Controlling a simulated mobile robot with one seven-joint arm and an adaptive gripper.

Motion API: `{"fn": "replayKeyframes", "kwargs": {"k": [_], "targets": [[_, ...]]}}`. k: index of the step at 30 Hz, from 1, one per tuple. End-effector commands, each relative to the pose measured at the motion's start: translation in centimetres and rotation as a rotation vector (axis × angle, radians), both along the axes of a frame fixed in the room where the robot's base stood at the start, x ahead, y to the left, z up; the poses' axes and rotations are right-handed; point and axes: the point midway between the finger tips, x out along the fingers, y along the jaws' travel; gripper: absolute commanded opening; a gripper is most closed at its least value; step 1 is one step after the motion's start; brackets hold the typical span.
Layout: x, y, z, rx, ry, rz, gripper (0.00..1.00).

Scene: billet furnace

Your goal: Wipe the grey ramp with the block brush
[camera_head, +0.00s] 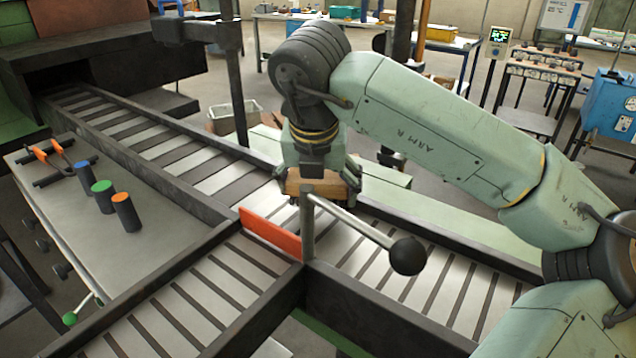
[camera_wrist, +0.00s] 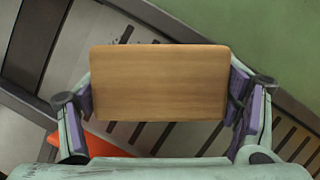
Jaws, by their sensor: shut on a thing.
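My gripper (camera_head: 322,178) is shut on the block brush (camera_head: 298,186), gripping its short sides. The wrist view shows the brush's plain wooden back (camera_wrist: 158,82) between the two fingers; its underside is hidden. The gripper points down and holds the brush over the slatted grey track, just behind an orange gate plate (camera_head: 270,234). Grey slatted surfaces run from the dark opening at the back left (camera_head: 180,152), to the front left (camera_head: 215,290) and to the right (camera_head: 430,280). I cannot tell which of these is the grey ramp, or whether the brush touches the surface.
Dark raised rails (camera_head: 150,280) edge the tracks. A grey side bench (camera_head: 150,205) carries blue, green and orange-topped cylinders. A green panel (camera_wrist: 265,45) lies beyond the far rail.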

Motion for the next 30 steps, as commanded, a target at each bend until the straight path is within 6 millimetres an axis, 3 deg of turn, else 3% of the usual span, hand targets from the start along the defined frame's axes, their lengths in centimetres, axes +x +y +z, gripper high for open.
{"fn": "replayKeyframes", "kwargs": {"k": [19,30], "targets": [[0.1,0.1,-0.1,0.000,0.000,0.000,0.38],[1.7,2.4,0.0,0.000,0.000,0.001,0.38]]}}
